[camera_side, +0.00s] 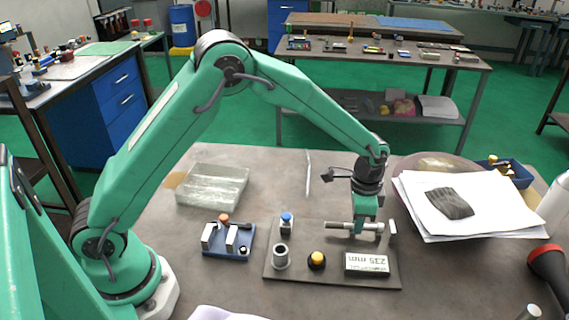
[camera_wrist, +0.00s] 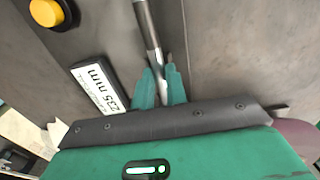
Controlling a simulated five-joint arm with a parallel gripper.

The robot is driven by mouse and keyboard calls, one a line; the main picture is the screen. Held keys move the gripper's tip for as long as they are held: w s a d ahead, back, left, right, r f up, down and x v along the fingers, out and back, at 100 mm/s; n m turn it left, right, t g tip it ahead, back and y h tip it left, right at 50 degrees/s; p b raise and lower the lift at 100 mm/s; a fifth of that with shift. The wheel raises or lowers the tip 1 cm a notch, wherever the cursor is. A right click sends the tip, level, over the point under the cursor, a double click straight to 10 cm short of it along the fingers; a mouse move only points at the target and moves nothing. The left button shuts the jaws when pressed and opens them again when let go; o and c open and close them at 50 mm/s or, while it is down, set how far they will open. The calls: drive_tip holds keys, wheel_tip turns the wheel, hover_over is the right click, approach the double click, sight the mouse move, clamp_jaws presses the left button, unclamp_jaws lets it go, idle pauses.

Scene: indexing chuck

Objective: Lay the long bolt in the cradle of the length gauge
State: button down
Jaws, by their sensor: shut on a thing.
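A long metal bolt (camera_side: 343,226) lies level, left to right, in the jaws of my gripper (camera_side: 363,227). In the wrist view the bolt (camera_wrist: 149,28) runs up between the two green fingers of my gripper (camera_wrist: 158,78), which are shut on it. The length gauge sits on a dark base plate (camera_side: 335,277) with a display (camera_side: 366,264) reading 235 mm, also in the wrist view (camera_wrist: 98,88). A light upright (camera_side: 392,231) stands near the bolt's right end. My gripper covers the cradle area, so I cannot tell whether the bolt rests on it.
A yellow button (camera_side: 317,259), a grey hollow cylinder (camera_side: 281,257) and a blue-topped post (camera_side: 286,222) stand left on the plate. A blue fixture (camera_side: 229,241) is further left. A clear block (camera_side: 212,186) lies behind it. Papers (camera_side: 470,212) lie at right.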

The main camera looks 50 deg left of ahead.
drive_tip(key=shift+f, duration=0.15)
drive_tip(key=c, duration=1.3)
unclamp_jaws()
drive_tip(key=shift+c, duration=0.2)
wheel_tip(320, 180, up, 7)
drive_tip(key=shift+r, duration=0.4)
drive_tip(key=shift+r, duration=0.1)
